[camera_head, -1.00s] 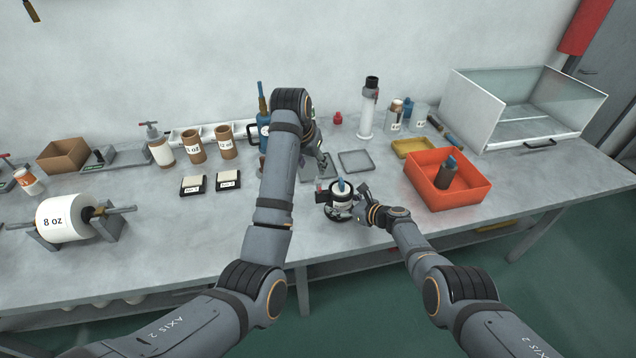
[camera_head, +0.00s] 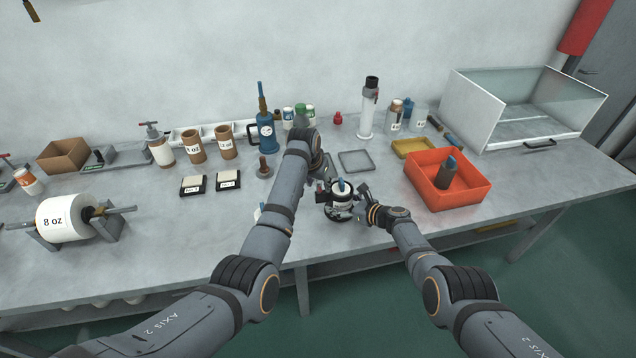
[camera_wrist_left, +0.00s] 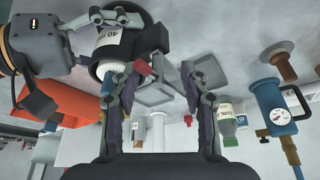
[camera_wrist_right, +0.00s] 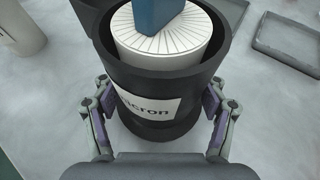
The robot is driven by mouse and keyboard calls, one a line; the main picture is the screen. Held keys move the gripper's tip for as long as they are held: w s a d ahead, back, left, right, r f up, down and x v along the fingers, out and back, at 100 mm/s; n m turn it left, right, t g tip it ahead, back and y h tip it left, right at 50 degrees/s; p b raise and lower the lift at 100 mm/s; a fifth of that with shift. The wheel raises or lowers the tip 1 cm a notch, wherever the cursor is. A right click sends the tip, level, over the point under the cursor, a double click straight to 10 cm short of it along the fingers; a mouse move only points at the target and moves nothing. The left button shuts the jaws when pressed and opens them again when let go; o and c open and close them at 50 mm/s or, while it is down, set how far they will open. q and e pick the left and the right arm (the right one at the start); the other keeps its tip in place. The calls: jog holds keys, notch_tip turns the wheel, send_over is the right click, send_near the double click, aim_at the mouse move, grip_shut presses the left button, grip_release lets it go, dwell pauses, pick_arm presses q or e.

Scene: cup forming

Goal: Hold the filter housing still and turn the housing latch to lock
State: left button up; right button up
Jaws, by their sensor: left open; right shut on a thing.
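The filter housing (camera_head: 340,213) is a black cylinder standing upright near the table's front edge. In the right wrist view, the housing (camera_wrist_right: 150,88) holds a white pleated filter with a blue top, and a label ending in "cron" is on its side. My right gripper (camera_head: 364,210) is shut around the housing from the right. My left gripper (camera_wrist_left: 160,85) is open and empty, close to the housing. A small red piece (camera_wrist_left: 142,68) shows beside the housing in the left wrist view; I cannot tell whether it is the latch. My left wrist partly hides that side in the head view.
A red-orange bin (camera_head: 448,185) with a dark bottle in it stands to the right. A grey tray (camera_head: 356,160) lies behind the housing, a yellow tray (camera_head: 412,148) further right. A blue pump-like device (camera_head: 266,132) stands at the back left.

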pick_arm(q)
grip_shut()
jog(key=shift+a+m, duration=0.1)
jog(key=shift+m, duration=0.2)
dwell(0.3)
jog(key=m, duration=0.1)
jog(key=m+h, duration=0.1)
jog(key=shift+w+a+r+m+g, duration=0.1)
jog(key=shift+w+m+g, duration=0.05)
jog(key=shift+m+g, duration=0.25)
jog(key=m, duration=0.2)
jog(key=shift+m+g+h, duration=0.3)
jog(key=shift+m+h, duration=0.1)
jog(key=m+g, duration=0.1)
jog(key=m, duration=0.1)
jog(key=m+h, duration=0.1)
jog(key=m, duration=0.2)
jog(key=shift+g, duration=0.4)
jog(key=shift+m, duration=0.3)
jog(key=shift+d, duration=0.2)
